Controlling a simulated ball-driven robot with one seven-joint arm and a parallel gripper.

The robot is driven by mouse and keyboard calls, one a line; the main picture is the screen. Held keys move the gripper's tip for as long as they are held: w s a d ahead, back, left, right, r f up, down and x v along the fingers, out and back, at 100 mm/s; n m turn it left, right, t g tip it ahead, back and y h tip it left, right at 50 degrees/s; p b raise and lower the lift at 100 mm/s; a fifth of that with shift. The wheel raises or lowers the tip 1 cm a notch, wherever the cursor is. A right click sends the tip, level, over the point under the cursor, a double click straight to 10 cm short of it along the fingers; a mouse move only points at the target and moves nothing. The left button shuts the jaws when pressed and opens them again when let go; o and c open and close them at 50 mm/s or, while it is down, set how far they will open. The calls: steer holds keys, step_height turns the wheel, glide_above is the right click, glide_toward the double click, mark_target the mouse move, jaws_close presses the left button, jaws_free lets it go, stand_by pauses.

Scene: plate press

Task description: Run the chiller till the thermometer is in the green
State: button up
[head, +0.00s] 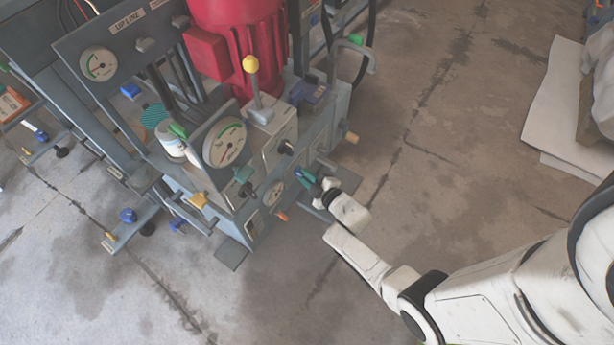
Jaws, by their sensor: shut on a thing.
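My gripper (316,183) is at the lower front of the grey machine, shut on a small teal handle (304,174). Its fingertips are small and partly hidden here. A large round dial (226,142) with coloured marks stands on the machine's front left of my gripper. Another dial (98,64) is on the upper-left panel. I cannot tell which dial is the thermometer or read the needles against the green. No part is clearly labelled as the chiller.
A yellow-knobbed lever (251,66) stands upright in front of a red motor (239,32). A dark green knob (243,175) and a yellow knob (198,201) project from the front. A pale sheet (567,115) lies at the right. The concrete floor between is clear.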

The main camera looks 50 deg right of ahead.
jaws_close()
steer(key=shift+r+p, duration=0.1)
steer(key=shift+p, duration=0.35)
steer(key=shift+d+m+y+p, duration=0.2)
steer(key=shift+m+y, duration=1.15)
steer(key=shift+m, duration=0.7)
steer(key=shift+d+m+y+p, duration=0.2)
steer(key=shift+m+y, duration=1.2)
steer(key=shift+m, duration=0.7)
steer(key=shift+d+m+y+p, duration=0.1)
steer(key=shift+d+m+y, duration=0.1)
steer(key=shift+m+y, duration=1.5)
steer(key=shift+m+h, duration=0.25)
steer(key=shift+m, duration=0.2)
steer(key=o, duration=0.6)
jaws_free()
steer(key=shift+o, duration=0.2)
